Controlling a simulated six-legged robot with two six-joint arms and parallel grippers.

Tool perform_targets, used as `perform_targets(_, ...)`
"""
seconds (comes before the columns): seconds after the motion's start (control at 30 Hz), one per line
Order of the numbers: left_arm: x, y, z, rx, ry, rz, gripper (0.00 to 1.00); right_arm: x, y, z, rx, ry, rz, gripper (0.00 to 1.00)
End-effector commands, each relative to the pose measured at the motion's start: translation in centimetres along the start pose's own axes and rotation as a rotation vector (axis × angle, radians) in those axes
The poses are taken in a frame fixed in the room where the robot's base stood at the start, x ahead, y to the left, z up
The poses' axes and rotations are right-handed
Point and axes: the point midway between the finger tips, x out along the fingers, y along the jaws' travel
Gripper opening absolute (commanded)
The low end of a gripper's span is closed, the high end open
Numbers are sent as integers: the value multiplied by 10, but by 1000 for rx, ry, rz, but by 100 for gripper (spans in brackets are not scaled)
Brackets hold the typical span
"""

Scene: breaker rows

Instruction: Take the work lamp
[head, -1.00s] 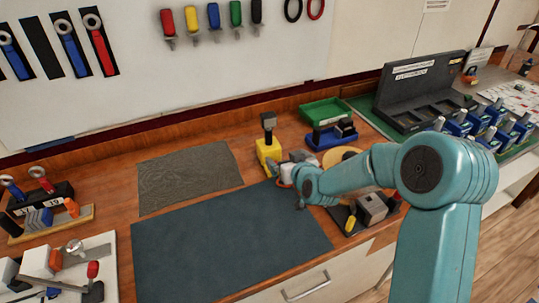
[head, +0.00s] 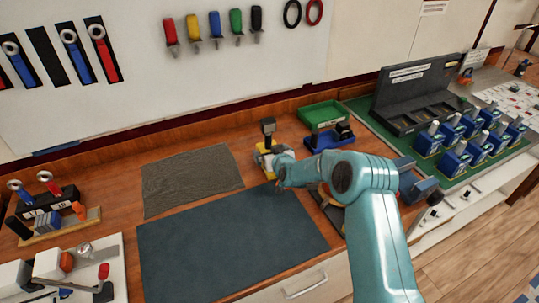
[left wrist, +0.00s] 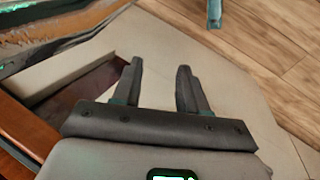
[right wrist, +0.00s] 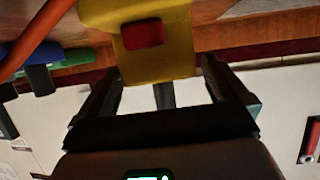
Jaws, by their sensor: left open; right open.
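The work lamp (head: 268,127) stands upright at the back of the wooden bench, with a yellow base and a dark stem and head. My right gripper (head: 268,163) is at the lamp's base in the head view, partly covering it. In the right wrist view, the lamp's yellow base (right wrist: 170,62) with a red button fills the space ahead of and between the open fingers of my right gripper (right wrist: 160,82). I cannot tell whether they touch it. My left gripper (left wrist: 158,75) is open and empty above pale cabinet and floor surfaces, outside the head view.
A green tray (head: 322,113) and a blue-based item (head: 322,141) stand right of the lamp. A grey mat (head: 190,178) and a dark blue mat (head: 225,235) lie to its left and front. Several blue breakers (head: 455,160) stand at right. Tools hang on the wall panel.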

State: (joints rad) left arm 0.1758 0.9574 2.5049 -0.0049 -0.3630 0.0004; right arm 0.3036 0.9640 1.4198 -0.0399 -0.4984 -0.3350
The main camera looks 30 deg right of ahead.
Motion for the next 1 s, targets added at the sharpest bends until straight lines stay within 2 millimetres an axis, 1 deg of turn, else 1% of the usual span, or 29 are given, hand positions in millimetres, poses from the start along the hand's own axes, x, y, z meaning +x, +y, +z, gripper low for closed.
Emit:
perform_targets(0.2,0,0,0,0,0,0,43,1,0,1,0,-1,0,100)
perform_targets(0.27,0,0,0,0,0,0,43,1,0,1,0,-1,0,80)
perform_targets(0.3,0,0,0,0,0,0,43,1,0,1,0,-1,0,67)
perform_targets(0.37,0,0,0,0,0,0,43,1,0,1,0,0,0,48)
perform_targets(0.4,0,0,0,0,0,0,43,1,0,0,0,0,0,35)
perform_targets(0.43,0,0,0,0,0,0,43,0,0,-2,0,4,1,30)
perform_targets(0.67,0,0,0,0,0,0,43,0,0,-3,-1,5,1,29)
perform_targets(0.77,2,-1,0,0,0,0,43,-2,0,-7,-1,6,1,29)
perform_targets(0.87,4,-2,0,0,0,0,43,-5,1,-17,-1,8,2,29)
perform_targets(0.97,9,-3,0,0,0,0,43,-13,1,-36,0,11,2,29)
perform_targets(1.0,10,-4,0,0,0,0,43,-17,0,-46,-2,12,2,29)
